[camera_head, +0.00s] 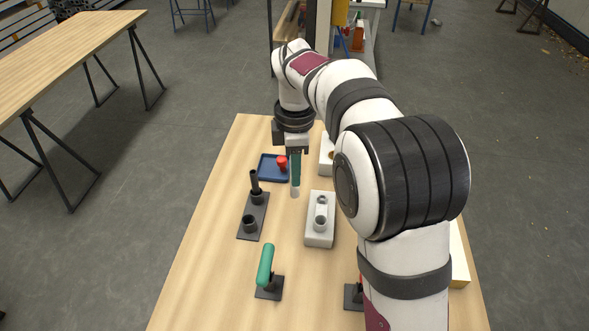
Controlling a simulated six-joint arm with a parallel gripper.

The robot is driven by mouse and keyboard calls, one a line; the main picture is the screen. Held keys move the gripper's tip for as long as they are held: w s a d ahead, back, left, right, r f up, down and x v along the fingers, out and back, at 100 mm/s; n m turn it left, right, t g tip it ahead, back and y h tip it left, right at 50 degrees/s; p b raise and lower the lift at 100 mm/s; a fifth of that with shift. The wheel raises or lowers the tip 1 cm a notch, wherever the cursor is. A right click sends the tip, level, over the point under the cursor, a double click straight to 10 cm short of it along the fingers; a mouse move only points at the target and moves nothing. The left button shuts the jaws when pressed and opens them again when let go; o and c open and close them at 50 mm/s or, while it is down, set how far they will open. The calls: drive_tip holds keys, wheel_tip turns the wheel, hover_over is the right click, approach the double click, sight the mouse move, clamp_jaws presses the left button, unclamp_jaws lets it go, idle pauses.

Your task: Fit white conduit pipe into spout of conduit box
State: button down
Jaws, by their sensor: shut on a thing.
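My gripper (296,151) points down over the table and is shut on an upright piece, which has a green upper part (295,168) and a short white lower end (295,192). The white end looks like the conduit pipe, but it is small in the picture. A white block (316,239) with two round upright sockets sits nearer to me and to the right of the held piece; it may be the conduit box. The held piece appears apart from it. A second white box (326,166) with a round opening is partly hidden behind my arm.
A blue tray (266,174) holding a red piece (282,162) lies to the left of the gripper. A dark plate (246,233) carries a post and a ring. A tilted green handle (265,264) stands on a dark base in front. My arm hides much of the table's right side.

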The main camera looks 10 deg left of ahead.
drive_tip(key=d+f, duration=0.6)
drive_tip(key=f, duration=0.2)
drive_tip(key=shift+d+f, duration=0.1)
drive_tip(key=shift+f, duration=0.8)
drive_tip(key=shift+f, duration=0.95)
idle(1.1)
drive_tip(key=c, duration=0.7)
unclamp_jaws()
drive_tip(key=shift+o, duration=0.2)
drive_tip(key=shift+r, duration=0.15)
